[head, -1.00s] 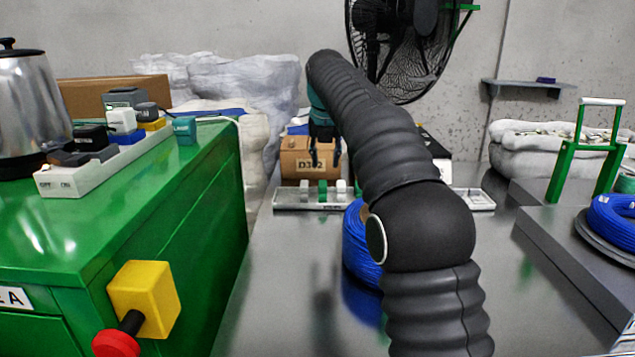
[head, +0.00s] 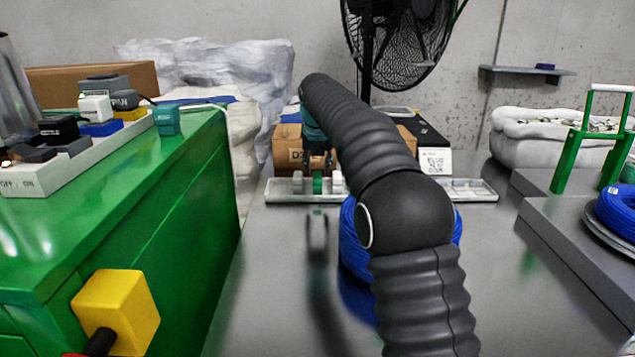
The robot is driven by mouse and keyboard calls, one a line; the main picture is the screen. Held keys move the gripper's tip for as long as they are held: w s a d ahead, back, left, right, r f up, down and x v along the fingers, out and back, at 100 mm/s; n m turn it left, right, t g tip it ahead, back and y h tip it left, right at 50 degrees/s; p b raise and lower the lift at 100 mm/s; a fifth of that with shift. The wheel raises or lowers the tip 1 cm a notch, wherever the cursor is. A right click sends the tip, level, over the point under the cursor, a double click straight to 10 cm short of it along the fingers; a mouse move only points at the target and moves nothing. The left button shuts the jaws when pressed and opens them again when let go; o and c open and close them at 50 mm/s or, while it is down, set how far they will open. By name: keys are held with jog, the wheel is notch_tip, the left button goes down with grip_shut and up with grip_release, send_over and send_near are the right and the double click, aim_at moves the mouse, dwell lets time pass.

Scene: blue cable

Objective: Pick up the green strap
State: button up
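A small green piece (head: 318,184), which looks like the green strap, sits between small white pieces on a long pale tray (head: 450,192) on the grey table. My gripper (head: 319,165) hangs pointing down just above and behind or over this green piece. Its two dark fingers are apart with nothing seen between them. Whether the fingertips touch the green piece cannot be told. My dark ribbed arm covers the middle of the tray and part of the blue cable coil (head: 352,245).
A green cabinet (head: 170,210) with a yellow box (head: 116,310) stands at the left. Cardboard boxes (head: 286,150) stand behind the tray. A grey platform (head: 575,250) with a green frame (head: 566,160) and blue coil (head: 618,210) is at right.

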aim_at(317, 175)
jog(key=x, duration=0.5)
jog(key=shift+s+f+b, duration=0.1)
jog(key=shift+s+b, duration=0.05)
jog(key=shift+b, duration=0.15)
jog(key=c, duration=0.6)
